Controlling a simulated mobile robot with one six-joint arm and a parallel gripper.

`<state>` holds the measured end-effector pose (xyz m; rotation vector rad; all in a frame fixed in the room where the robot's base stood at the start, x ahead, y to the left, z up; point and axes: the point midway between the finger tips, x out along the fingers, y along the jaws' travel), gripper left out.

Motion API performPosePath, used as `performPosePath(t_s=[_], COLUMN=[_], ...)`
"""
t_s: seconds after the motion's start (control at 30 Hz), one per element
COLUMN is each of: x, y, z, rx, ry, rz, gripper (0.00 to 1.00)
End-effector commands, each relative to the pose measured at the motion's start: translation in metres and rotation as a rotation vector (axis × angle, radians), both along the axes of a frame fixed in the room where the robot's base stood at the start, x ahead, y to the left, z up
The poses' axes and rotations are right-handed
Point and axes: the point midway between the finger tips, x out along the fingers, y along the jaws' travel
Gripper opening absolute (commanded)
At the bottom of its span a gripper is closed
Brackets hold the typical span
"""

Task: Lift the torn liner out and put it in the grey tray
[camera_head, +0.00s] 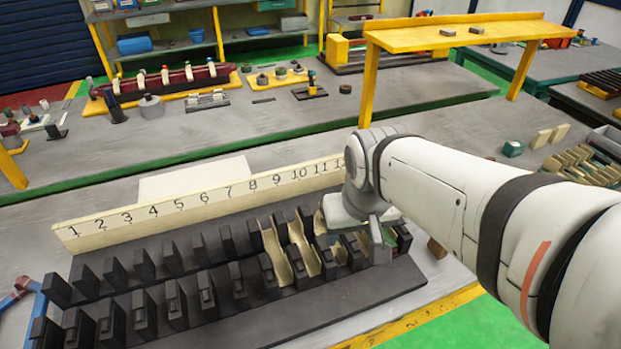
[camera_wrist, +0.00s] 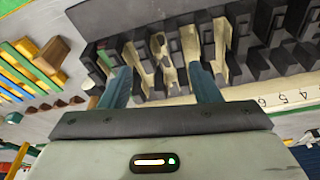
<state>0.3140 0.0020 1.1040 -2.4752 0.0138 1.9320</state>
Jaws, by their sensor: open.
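The black slotted stator block (camera_head: 335,300) stands on the near bench in front of the numbered board. Several cream liners (camera_head: 297,240) sit in its slots toward the right end. In the wrist view, a ragged-looking cream liner (camera_wrist: 158,46) lies ahead of the fingers; I cannot tell for sure that it is the torn one. My gripper (camera_head: 378,240) is over the right end of the block and hides some slots there. In the wrist view, its two blue-grey fingers (camera_wrist: 162,82) are apart with nothing held. A grey tray (camera_head: 606,140) shows partly at the right edge of the head view.
The numbered board (camera_head: 200,205) stands behind the block. Wooden pieces (camera_head: 580,165) and a small green block (camera_head: 513,148) lie on the right of the bench. A yellow stand (camera_head: 465,38) rises behind.

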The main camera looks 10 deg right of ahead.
Motion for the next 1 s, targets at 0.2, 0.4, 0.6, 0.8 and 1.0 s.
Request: performPosePath(t_s=[0.2,0.4,0.6,0.8,1.0], x=[0.05,0.097,0.131,0.147,0.149], y=[0.011,0.011,0.011,0.012,0.012], z=[-0.015,-0.045,-0.081,-0.103,-0.122], rx=[-0.01,-0.015,-0.018,-0.018,-0.018], ry=[0.08,0.154,0.212,0.24,0.248], rz=[0.066,0.122,0.168,0.194,0.2], gripper=[0.59,0.59,0.59,0.59,0.59])
